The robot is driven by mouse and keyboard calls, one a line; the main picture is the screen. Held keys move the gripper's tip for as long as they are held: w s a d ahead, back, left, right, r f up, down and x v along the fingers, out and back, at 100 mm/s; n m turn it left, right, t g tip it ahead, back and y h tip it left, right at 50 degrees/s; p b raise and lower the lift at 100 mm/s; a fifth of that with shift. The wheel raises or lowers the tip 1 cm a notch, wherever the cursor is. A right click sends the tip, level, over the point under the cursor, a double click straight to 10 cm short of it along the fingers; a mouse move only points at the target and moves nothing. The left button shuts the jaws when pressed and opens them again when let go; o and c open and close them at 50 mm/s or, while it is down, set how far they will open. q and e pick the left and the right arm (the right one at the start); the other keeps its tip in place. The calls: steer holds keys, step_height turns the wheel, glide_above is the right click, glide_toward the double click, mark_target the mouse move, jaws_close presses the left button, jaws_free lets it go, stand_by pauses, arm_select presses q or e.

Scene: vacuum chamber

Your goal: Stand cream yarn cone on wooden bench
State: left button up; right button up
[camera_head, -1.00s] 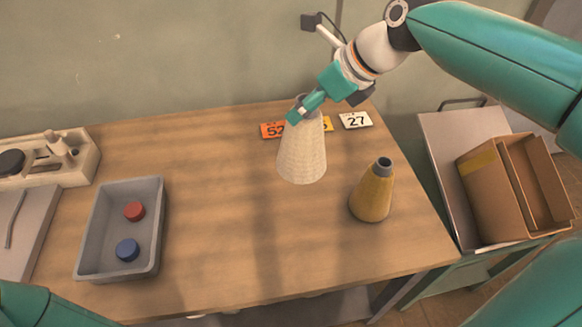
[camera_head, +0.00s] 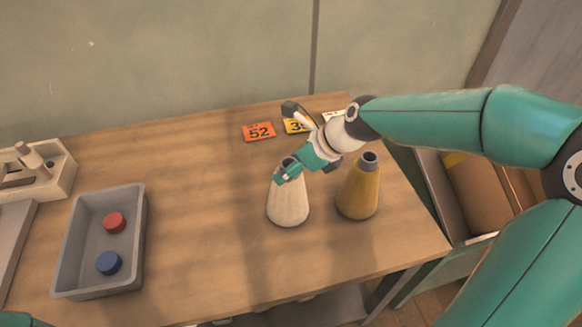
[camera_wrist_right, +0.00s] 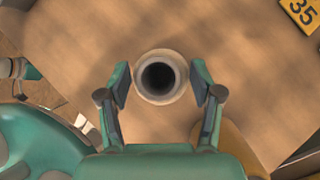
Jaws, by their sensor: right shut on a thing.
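The cream yarn cone (camera_head: 288,206) is upright at the middle of the wooden bench (camera_head: 205,240). Its base is at or very near the bench top; I cannot tell whether it touches. My right gripper (camera_head: 287,170) is shut on the cone near its narrow top and hides part of it. In the right wrist view the cone's round top (camera_wrist_right: 160,77) with its dark hole lies between the two fingers of my right gripper (camera_wrist_right: 161,84). My left gripper is out of view.
A yellow cone (camera_head: 359,192) stands close on the right. Number cards, including an orange one (camera_head: 259,132), lie behind. A grey tray (camera_head: 78,275) with a red and a blue disc is at the left. The bench between tray and cones is clear.

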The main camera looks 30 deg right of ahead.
steer(key=o, duration=1.5)
steer(key=shift+f, duration=0.15)
steer(key=v, duration=1.2)
steer(key=shift+p, duration=0.35)
